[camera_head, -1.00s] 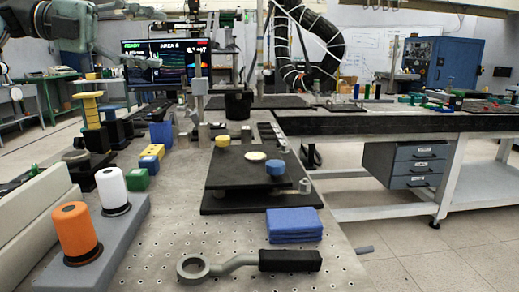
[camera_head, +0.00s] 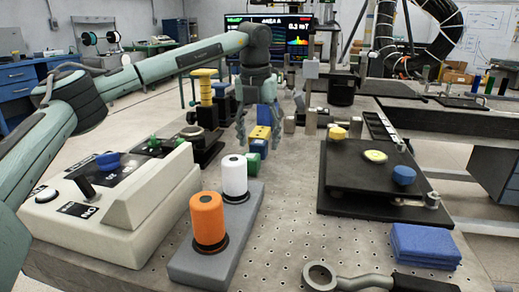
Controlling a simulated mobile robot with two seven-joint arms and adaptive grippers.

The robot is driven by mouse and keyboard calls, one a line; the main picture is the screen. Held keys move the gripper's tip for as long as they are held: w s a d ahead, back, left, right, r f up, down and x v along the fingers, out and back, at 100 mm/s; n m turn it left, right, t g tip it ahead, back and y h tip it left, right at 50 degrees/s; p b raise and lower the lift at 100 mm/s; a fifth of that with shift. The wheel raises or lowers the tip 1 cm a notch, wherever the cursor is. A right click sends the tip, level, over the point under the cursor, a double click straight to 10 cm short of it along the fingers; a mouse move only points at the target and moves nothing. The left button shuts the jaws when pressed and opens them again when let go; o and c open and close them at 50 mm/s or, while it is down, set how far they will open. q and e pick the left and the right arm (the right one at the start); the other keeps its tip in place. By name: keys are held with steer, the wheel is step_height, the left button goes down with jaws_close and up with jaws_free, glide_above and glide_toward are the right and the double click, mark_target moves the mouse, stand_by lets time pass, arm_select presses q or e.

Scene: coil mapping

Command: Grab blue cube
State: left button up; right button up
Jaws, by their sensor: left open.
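My left gripper (camera_head: 259,143) is open and points down over the row of small blocks left of the black plate. Its two fingers show on either side of a yellow block (camera_head: 260,132) and a green block (camera_head: 260,148). I cannot tell how far above or in front of the blocks the fingertips are. The gripper holds nothing that I can see. My right gripper is not in view.
An orange spool (camera_head: 208,220) and a white spool (camera_head: 234,177) stand on a grey base (camera_head: 193,264) in front. A white control box (camera_head: 120,226) is at left. A black plate (camera_head: 352,170), blue pads (camera_head: 425,244) and a wrench (camera_head: 352,281) lie right. Perforated tabletop between is clear.

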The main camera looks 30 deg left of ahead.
arm_select(q)
steer(key=shift+w+f, duration=0.2)
steer(key=shift+f, duration=0.8)
steer(key=shift+c, duration=0.2)
steer(key=c, duration=1.2)
steer(key=shift+r, duration=0.2)
